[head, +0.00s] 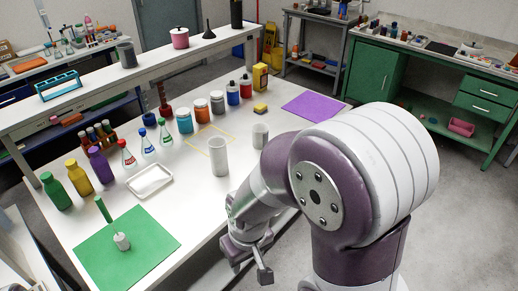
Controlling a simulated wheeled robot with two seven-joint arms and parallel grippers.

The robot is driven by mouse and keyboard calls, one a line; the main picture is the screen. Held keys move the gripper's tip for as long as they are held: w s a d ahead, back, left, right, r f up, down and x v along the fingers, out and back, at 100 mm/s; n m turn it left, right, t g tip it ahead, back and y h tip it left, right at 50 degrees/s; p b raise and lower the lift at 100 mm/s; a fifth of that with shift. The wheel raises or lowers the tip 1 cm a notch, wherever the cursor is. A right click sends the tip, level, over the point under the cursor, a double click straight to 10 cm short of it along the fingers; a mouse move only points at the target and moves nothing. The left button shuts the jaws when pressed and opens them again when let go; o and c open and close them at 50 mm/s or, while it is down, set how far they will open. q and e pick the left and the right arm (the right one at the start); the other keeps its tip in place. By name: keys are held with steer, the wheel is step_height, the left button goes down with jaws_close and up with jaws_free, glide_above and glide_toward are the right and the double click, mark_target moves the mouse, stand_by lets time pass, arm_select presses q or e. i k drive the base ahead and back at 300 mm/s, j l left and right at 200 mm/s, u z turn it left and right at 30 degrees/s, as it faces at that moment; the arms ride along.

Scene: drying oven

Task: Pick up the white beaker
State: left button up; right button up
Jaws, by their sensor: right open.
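A tall white beaker (219,158) stands upright on the white table. A shorter pale grey-white cup-like vessel (260,136) stands behind it and to the right. My right gripper (250,266) hangs beside the table's front edge, below and to the right of the tall beaker, apart from it. Its fingers are spread and nothing shows between them. My right arm fills the right middle of the view and hides part of the table's right end. My left gripper is not in view.
A white tray (150,181) lies left of the tall beaker, with several flasks and bottles behind. A green mat (150,245) is at the near left, a purple mat (312,107) at the far right. A yellow outlined square (231,130) lies behind the tall beaker.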

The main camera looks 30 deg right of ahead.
mark_target(260, 136)
steer(key=i+l, duration=0.2)
steer(key=l, duration=0.3)
steer(key=i+l, duration=0.2)
steer(key=l, duration=0.35)
steer(key=i+l, duration=0.2)
steer(key=l, duration=0.3)
steer(key=i+l+u, duration=0.1)
steer(key=l, duration=0.4)
steer(key=i+l, duration=0.25)
steer(key=l, duration=0.3)
steer(key=i+l, duration=0.2)
steer(key=l, duration=0.35)
steer(key=i+l, duration=0.2)
steer(key=l, duration=0.3)
steer(key=i+l, duration=0.15)
steer(key=l, duration=0.4)
steer(key=i+u, duration=0.05)
